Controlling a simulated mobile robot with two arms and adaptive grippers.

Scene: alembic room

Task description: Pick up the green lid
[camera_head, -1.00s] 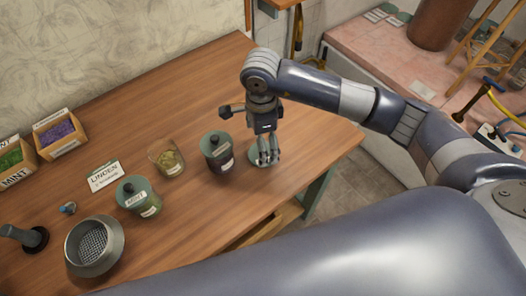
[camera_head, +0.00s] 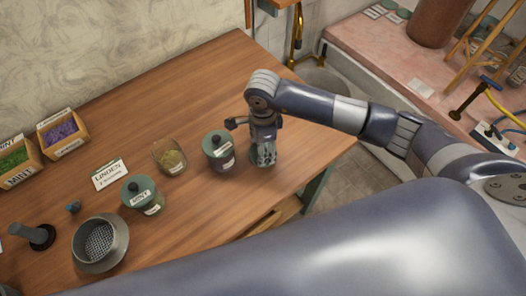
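A loose green lid (camera_head: 257,163) lies flat at the right part of the wooden table, mostly hidden under my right gripper. My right gripper (camera_head: 264,160) points straight down over it, its fingertips at or just above the lid. I cannot tell whether the fingers touch it or how far apart they are. An open glass jar (camera_head: 172,160) with yellowish contents stands to the left, without a lid. My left gripper is not in view.
A dark jar with a green lid (camera_head: 216,143) stands just left of my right gripper. A MINT jar (camera_head: 138,192), a sieve (camera_head: 100,243), a LINDEN card (camera_head: 110,174) and two herb boxes (camera_head: 62,133) are farther left. The table's back is clear.

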